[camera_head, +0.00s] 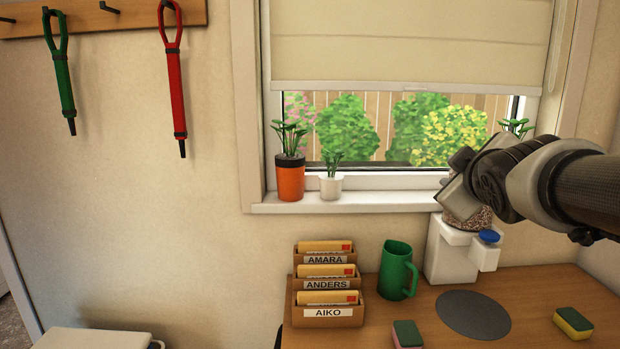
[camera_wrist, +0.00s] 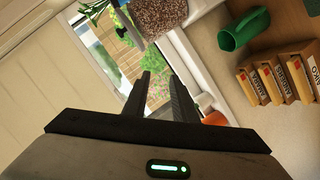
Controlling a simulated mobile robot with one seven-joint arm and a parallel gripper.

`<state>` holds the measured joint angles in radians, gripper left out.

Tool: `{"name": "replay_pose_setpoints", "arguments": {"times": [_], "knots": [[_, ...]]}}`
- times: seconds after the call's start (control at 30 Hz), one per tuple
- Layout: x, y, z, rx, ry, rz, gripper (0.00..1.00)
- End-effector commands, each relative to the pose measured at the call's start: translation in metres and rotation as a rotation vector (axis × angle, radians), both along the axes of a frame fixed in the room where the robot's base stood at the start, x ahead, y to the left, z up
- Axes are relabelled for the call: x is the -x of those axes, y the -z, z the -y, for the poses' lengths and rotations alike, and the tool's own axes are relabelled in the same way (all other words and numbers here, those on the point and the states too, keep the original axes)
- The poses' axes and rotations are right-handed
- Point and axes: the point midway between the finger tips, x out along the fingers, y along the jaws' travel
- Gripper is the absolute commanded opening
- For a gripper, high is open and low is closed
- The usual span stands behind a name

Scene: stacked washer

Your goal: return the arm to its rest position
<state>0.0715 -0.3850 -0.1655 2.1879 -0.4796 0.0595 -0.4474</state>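My arm (camera_head: 570,180) reaches in from the right edge in the head view. My gripper (camera_wrist: 161,77) ends in front of the window's right part, above the white dispenser. In the wrist view its two dark fingers stand apart with a gap between them. Nothing shows between them. In the head view the fingers cannot be made out clearly.
A white dispenser (camera_head: 447,254) with brown granules stands just below my gripper. A green mug (camera_head: 394,270), card boxes (camera_head: 327,317), a grey disc (camera_head: 473,314) and sponges (camera_head: 573,322) are on the wooden table. Potted plants (camera_head: 290,178) stand on the sill.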

Motion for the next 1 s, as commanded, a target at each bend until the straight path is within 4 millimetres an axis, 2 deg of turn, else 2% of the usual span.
{"name": "replay_pose_setpoints", "arguments": {"times": [0.03, 0.2, 0.3, 0.43, 0.47, 0.5, 0.67, 0.9, 1.0], "knots": [[0.026, 0.025, -0.015, -0.125, 0.039, -0.069, 0.25], [0.108, 0.108, -0.065, -0.468, 0.175, -0.319, 0.25], [0.156, 0.146, -0.094, -0.611, 0.245, -0.455, 0.25], [0.219, 0.186, -0.129, -0.757, 0.338, -0.630, 0.25], [0.229, 0.183, -0.134, -0.779, 0.355, -0.659, 0.25], [0.224, 0.146, -0.131, -0.773, 0.352, -0.648, 0.25], [0.223, 0.085, -0.130, -0.768, 0.351, -0.647, 0.25], [0.222, -0.013, -0.130, -0.766, 0.350, -0.645, 0.25], [0.222, -0.043, -0.130, -0.766, 0.350, -0.645, 0.25]]}}
